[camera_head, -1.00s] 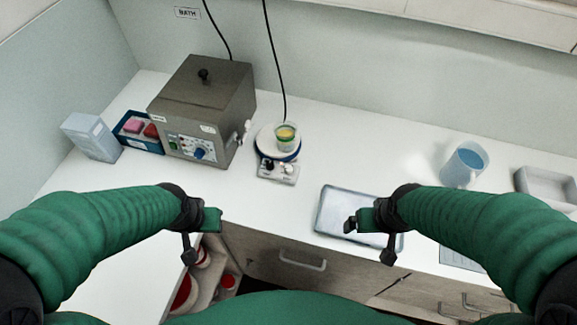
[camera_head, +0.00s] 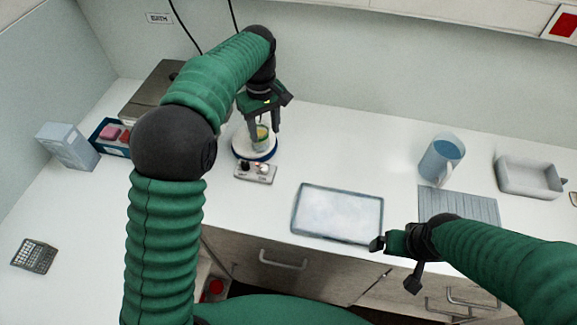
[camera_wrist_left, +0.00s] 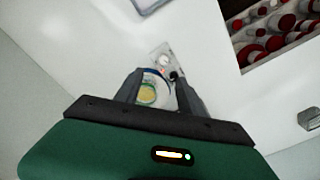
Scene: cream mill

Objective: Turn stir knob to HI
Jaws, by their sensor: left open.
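The stirrer (camera_head: 240,154) has a round white top with a blue rim and a small control panel (camera_head: 256,173) in front. The panel carries a dark stir knob (camera_head: 245,165) and a pale knob (camera_head: 264,168); its lettering is too small to read. A beaker (camera_head: 261,138) with yellow contents stands on the plate. My left gripper (camera_head: 263,126) is open, pointing down over the beaker, with its fingers on either side of it in view. The left wrist view shows the beaker (camera_wrist_left: 148,93) between the fingers and the panel (camera_wrist_left: 160,57) beyond. My right gripper (camera_head: 394,262) is open and empty near the counter's front edge.
The bath box (camera_head: 150,88) is partly hidden behind my left arm. A tray (camera_head: 338,213) lies front-centre. A blue-filled jug (camera_head: 441,160), a grey mat (camera_head: 458,206) and a pale bin (camera_head: 530,177) stand right. Counter between stirrer and jug is clear.

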